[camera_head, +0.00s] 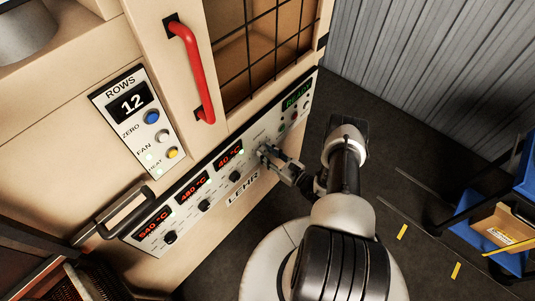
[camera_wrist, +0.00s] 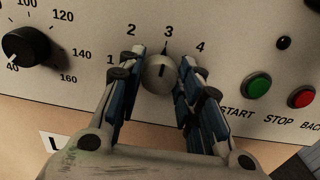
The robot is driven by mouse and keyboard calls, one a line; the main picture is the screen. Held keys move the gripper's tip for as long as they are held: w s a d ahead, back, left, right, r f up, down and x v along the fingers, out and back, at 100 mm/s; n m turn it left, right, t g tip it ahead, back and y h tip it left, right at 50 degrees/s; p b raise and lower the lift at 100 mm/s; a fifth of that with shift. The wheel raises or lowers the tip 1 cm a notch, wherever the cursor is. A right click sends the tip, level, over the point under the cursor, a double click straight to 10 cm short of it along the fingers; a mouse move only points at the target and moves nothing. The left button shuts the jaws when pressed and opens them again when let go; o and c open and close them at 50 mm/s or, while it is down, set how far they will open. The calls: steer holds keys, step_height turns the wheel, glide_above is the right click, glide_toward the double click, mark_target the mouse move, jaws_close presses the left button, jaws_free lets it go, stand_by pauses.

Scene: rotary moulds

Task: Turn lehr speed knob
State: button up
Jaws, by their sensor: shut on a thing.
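The lehr speed knob (camera_wrist: 160,75) is a small round grey knob on the white panel, with the numbers 1 to 4 around it. Its dark line points up, close to the 3. My gripper (camera_wrist: 161,88) is shut on it, with one blue-padded finger on each side. In the camera_head view my gripper (camera_head: 266,155) reaches the lehr panel (camera_head: 217,178) from the right, and its fingers hide most of the knob there.
A black temperature knob (camera_wrist: 26,46) sits left of the gripper. A green button (camera_wrist: 258,84) and a red button (camera_wrist: 301,97) sit to the right. A red door handle (camera_head: 190,70) is above the panel. Blue shelving (camera_head: 500,215) with a box stands at the far right.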

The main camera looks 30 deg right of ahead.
steer(key=shift+n, duration=0.3)
steer(key=n+b, duration=0.1)
steer(key=n, duration=0.3)
steer(key=shift+a, duration=0.1)
steer(key=shift+n, duration=2)
steer(key=shift+s, duration=0.1)
steer(key=o, duration=1.1)
steer(key=shift+c, duration=0.2)
